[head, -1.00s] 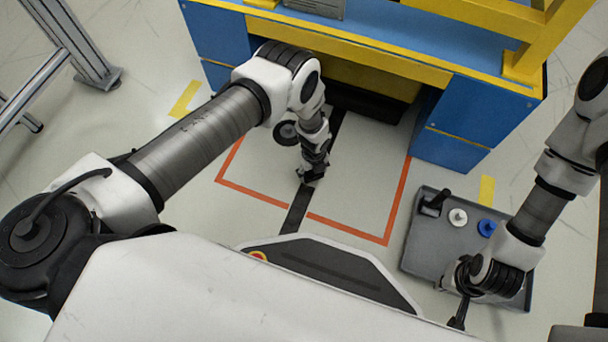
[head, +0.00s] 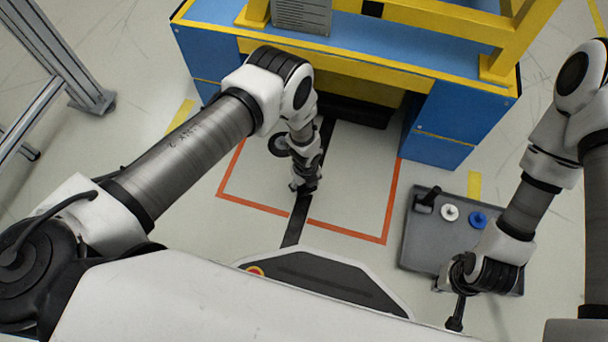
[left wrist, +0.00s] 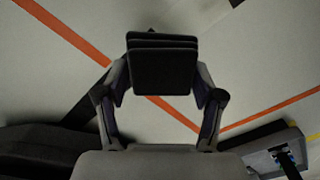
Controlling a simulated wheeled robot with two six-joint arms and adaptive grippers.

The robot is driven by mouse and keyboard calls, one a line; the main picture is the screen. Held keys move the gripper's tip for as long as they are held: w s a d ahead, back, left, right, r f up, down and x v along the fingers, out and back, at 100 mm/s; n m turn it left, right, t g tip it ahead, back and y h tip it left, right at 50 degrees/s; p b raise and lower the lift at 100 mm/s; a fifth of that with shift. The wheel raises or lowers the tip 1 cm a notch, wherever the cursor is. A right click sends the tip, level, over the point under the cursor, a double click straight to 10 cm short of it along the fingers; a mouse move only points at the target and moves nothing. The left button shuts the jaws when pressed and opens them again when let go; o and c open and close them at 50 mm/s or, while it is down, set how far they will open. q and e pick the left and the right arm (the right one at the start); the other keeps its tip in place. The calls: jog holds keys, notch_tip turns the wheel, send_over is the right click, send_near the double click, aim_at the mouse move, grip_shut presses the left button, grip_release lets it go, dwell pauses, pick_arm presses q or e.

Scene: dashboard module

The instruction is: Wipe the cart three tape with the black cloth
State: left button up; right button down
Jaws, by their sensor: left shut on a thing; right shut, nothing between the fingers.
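My left gripper (head: 304,186) is shut on a folded black cloth (left wrist: 162,68), seen in the left wrist view between its fingers. In the head view this gripper points down over a dark strip (head: 295,226) on the floor. The strip crosses an orange tape outline (head: 348,232). Orange lines also show in the left wrist view (left wrist: 272,111). I cannot tell whether the cloth touches the floor. My right gripper (head: 456,318) is shut and empty, beside a grey tray at the right.
A blue and yellow workbench (head: 455,110) stands at the back. The grey tray (head: 418,245) holds a white piece (head: 450,212) and a blue piece (head: 478,219). A metal frame (head: 75,70) stands at the left. Yellow tape marks (head: 474,186) lie on the floor.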

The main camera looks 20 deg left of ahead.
pick_arm(q)
jog(key=shift+r+p, duration=1)
jog(key=shift+r, duration=0.5)
